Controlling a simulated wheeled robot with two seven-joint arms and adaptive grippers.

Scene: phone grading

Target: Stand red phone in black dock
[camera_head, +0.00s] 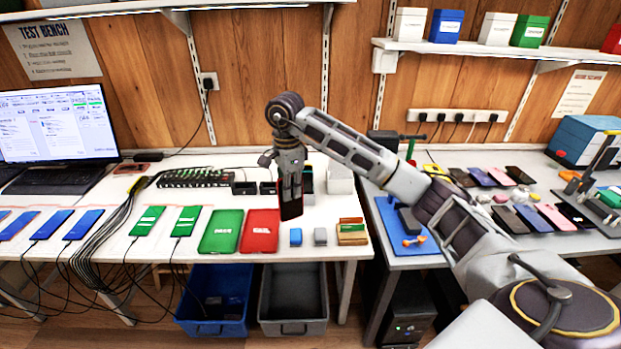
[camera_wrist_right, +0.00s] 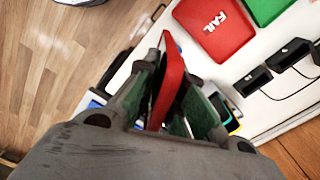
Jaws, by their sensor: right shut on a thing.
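My right gripper (camera_head: 290,188) points down over the white bench and is shut on the red phone (camera_head: 291,208). In the right wrist view the red phone (camera_wrist_right: 170,78) stands edge-on between the two fingers (camera_wrist_right: 165,100). The phone's dark face shows in the head view. Two small black docks, the left one (camera_head: 244,188) and the right one (camera_head: 268,187), stand on the bench just left of the gripper. They also show in the right wrist view, one (camera_wrist_right: 253,80) nearer the phone and one (camera_wrist_right: 289,54) farther. Both look empty. My left gripper is out of view.
A red FAIL tray (camera_head: 260,244) and a green tray (camera_head: 221,244) lie in front of the docks. Small blue (camera_head: 296,237) and grey (camera_head: 320,236) blocks sit at the front edge. A multi-port strip (camera_head: 195,178) with cables stands left of the docks.

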